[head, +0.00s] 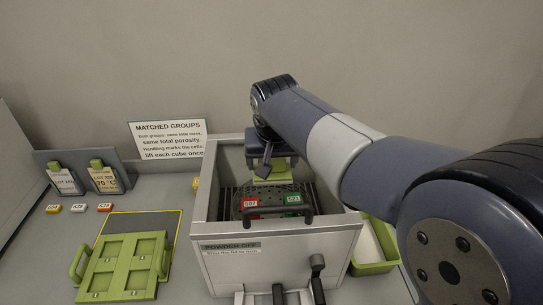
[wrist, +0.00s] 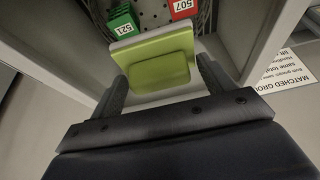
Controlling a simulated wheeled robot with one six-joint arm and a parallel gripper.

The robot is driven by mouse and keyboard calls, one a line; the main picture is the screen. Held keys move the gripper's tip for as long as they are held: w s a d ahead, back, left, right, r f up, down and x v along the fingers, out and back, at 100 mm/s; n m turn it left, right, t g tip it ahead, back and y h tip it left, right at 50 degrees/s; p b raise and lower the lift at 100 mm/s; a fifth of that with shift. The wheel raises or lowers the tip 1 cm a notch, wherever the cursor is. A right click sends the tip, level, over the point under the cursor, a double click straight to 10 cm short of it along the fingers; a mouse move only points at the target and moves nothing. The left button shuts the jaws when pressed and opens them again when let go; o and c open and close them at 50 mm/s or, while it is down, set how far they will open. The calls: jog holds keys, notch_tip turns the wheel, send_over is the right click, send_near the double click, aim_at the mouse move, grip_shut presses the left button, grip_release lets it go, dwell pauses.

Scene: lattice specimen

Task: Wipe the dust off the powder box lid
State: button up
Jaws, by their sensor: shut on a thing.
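The powder box (head: 285,260) is a pale box with an open top, and its front carries a "POWDER OFF" label. I cannot pick out a separate lid or any dust on it. My gripper (head: 268,165) reaches into the back of the box opening. It is shut on a green block (head: 272,174). In the wrist view, the green block (wrist: 160,62) with a paler flat plate sits between the fingers of my gripper (wrist: 163,88). A dark perforated basket (head: 270,195) with a black handle is inside the box, below the gripper.
A red 507 cube (head: 250,203) and a green 521 cube (head: 293,200) sit in the basket. A green tray with handles (head: 125,265) lies left of the box; a green bin (head: 375,255) stands right.

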jog(key=shift+s, duration=0.75)
jog(key=shift+w+a, duration=0.1)
jog(key=shift+a, duration=0.65)
jog(key=shift+w+p, duration=0.75)
jog(key=shift+w, duration=0.8)
jog(key=shift+w+f+p, duration=0.15)
jog(key=shift+w+p, duration=0.55)
jog(key=shift+w, duration=1.2)
jog(key=shift+w+p, duration=0.95)
jog(key=shift+w, duration=0.8)
jog(key=shift+r+p, duration=0.55)
jog(key=shift+r, duration=2.6)
jog(key=shift+r, duration=0.1)
